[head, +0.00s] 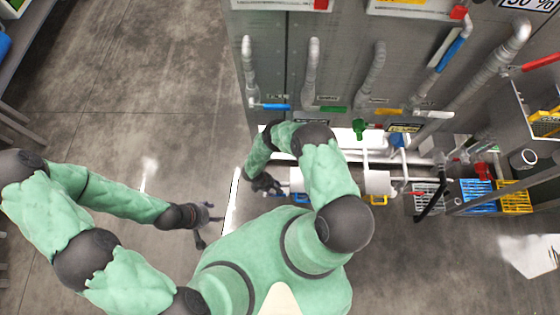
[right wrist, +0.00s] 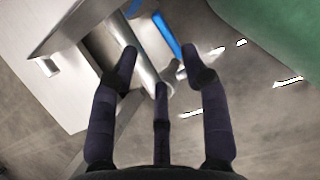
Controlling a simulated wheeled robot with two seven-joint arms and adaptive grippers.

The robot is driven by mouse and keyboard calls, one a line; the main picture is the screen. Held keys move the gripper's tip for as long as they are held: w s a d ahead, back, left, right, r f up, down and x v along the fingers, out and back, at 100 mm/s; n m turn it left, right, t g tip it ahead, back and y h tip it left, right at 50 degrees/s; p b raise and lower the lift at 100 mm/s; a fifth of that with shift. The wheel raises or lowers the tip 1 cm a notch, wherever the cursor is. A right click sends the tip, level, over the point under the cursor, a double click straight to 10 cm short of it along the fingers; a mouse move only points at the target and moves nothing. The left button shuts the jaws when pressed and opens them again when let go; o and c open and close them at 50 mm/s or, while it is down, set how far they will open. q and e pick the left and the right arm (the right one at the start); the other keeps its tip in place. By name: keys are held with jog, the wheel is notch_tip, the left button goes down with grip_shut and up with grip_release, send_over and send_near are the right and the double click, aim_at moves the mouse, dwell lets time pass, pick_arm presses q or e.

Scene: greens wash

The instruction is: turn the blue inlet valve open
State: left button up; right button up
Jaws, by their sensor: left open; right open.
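A blue lever handle (head: 300,197) shows low on the white pipework just right of my right gripper (head: 265,185). Another blue handle (head: 271,106) is on the leftmost wall pipe; labels are too small to tell which is the inlet. In the right wrist view a long blue bar (right wrist: 167,34) lies just beyond the fingertips, beside a metal pipe. My right gripper (right wrist: 159,68) is open, its fingers spread near the pipe's end; contact cannot be told. My left gripper (head: 208,216) is open and empty over the floor, left of the pipework.
Green (head: 332,109), yellow (head: 388,111) and white (head: 433,114) handles line the wall pipes. A yellow handle (head: 379,200) sits low on the pipework. Blue (head: 478,194) and yellow (head: 515,196) crates stand at right.

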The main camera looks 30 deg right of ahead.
jog(key=b+x, duration=0.4)
jog(key=x, duration=0.6)
jog(key=shift+s+d+f, duration=0.1)
jog(key=shift+f, duration=0.25)
grip_shut()
